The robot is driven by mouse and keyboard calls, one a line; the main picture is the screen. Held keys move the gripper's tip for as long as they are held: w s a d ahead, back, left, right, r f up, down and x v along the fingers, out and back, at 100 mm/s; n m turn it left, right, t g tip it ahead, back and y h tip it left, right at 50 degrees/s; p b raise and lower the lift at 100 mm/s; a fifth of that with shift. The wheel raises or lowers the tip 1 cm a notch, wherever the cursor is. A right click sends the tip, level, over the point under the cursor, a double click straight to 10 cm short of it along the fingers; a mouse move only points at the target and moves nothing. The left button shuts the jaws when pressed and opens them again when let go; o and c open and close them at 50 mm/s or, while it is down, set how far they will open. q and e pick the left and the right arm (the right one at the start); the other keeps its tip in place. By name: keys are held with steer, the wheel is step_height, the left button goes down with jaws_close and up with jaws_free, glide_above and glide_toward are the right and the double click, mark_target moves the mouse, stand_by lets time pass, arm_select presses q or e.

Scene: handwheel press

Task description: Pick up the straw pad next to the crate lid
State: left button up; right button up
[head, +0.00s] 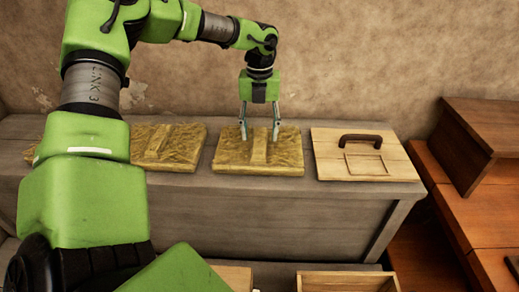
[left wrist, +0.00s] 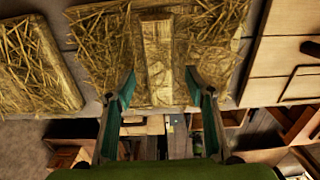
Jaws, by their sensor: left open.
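The straw pad (head: 225,152) beside the crate lid lies flat on the grey bench, with a raised wooden strip across its middle. The crate lid (head: 330,161), pale wood with a dark handle, lies just to its right. My left gripper (head: 260,137) is open and points down over this pad, one finger on each side of the strip. In the left wrist view the pad (left wrist: 100,50) fills the upper middle, with the strip (left wrist: 157,60) between the open fingers. I cannot tell whether the fingertips touch the straw. My right gripper is not in view.
A second straw pad (head: 180,142) lies to the left on the bench (head: 280,212), partly behind my left arm. A reddish wooden structure (head: 480,135) stands at the right. An open wooden box (head: 345,281) sits low in front. A plain wall rises behind the bench.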

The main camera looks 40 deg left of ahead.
arm_select(q)
steer(key=shift+f, duration=0.9)
steer(key=shift+w+f, duration=0.1)
steer(key=shift+f, duration=0.15)
steer(key=shift+r, duration=0.15)
steer(key=c, duration=1.4)
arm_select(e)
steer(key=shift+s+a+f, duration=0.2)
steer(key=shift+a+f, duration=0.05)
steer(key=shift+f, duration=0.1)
arm_select(q)
steer(key=shift+r, duration=0.15)
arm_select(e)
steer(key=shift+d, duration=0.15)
